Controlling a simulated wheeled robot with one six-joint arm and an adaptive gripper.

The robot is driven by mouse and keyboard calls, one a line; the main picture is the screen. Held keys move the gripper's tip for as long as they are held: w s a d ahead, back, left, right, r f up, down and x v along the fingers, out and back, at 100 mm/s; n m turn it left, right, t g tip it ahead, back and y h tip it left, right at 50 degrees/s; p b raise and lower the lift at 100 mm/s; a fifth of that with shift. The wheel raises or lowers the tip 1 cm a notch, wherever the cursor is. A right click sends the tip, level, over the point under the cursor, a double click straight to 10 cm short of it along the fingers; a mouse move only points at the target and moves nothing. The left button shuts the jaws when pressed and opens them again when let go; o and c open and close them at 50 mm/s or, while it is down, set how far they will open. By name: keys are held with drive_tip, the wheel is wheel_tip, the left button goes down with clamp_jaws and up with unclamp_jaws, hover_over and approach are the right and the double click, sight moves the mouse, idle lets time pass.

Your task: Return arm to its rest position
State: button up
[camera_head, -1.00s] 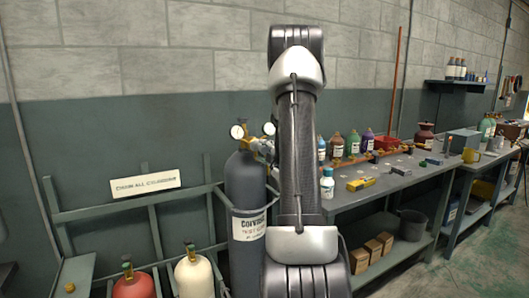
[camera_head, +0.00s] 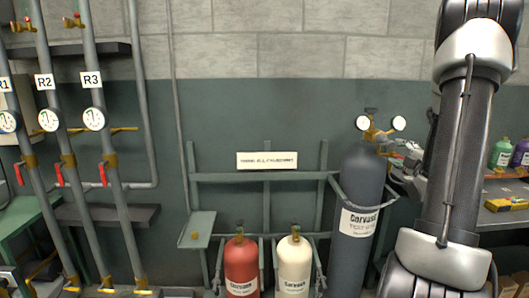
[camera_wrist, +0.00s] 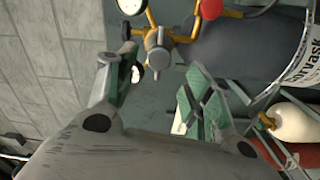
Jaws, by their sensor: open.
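My arm stands upright at the right of the head view. My gripper shows only in small part there, beside the arm near the top of the dark grey cylinder (camera_head: 362,175). In the wrist view my gripper (camera_wrist: 160,78) has its two fingers spread apart, with nothing between them. The brass regulator with two round gauges (camera_head: 370,130) sits on top of the dark cylinder. The regulator (camera_wrist: 158,45) also shows just beyond the fingertips in the wrist view. I cannot tell whether a finger touches it.
A red cylinder (camera_head: 241,266) and a cream cylinder (camera_head: 294,264) stand in the rack under a sign (camera_head: 267,160). Pipes with gauges labelled R1, R2, R3 (camera_head: 92,79) are at left. A workbench with bottles (camera_head: 501,154) is partly hidden behind my arm.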

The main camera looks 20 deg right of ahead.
drive_tip(key=s+d+f+m+g, duration=0.1)
drive_tip(key=s+f+m+g, duration=0.2)
drive_tip(key=f, duration=0.3)
drive_tip(key=s+d+f+m+g, duration=0.1)
drive_tip(key=s+f+m+g, duration=0.1)
drive_tip(key=f+m+g, duration=0.3)
drive_tip(key=s+a+f+m+g, duration=0.2)
drive_tip(key=s+f+m+g, duration=0.15)
drive_tip(key=s, duration=0.35)
drive_tip(key=s+a+r+y, duration=0.1)
drive_tip(key=s+a+r, duration=0.3)
drive_tip(key=a, duration=0.6)
drive_tip(key=s+a+r+m+g+y, duration=0.1)
drive_tip(key=s+a+r, duration=0.3)
drive_tip(key=a+r, duration=0.4)
drive_tip(key=s+a+r+y, duration=0.2)
drive_tip(key=s+a+r, duration=0.2)
drive_tip(key=a, duration=0.8)
wheel_tip(320, 180, up, 2)
drive_tip(key=shift+s+a+r+m, duration=0.1)
drive_tip(key=shift+s+a+m, duration=0.15)
drive_tip(key=shift+a+m, duration=0.1)
drive_tip(key=shift+g, duration=0.25)
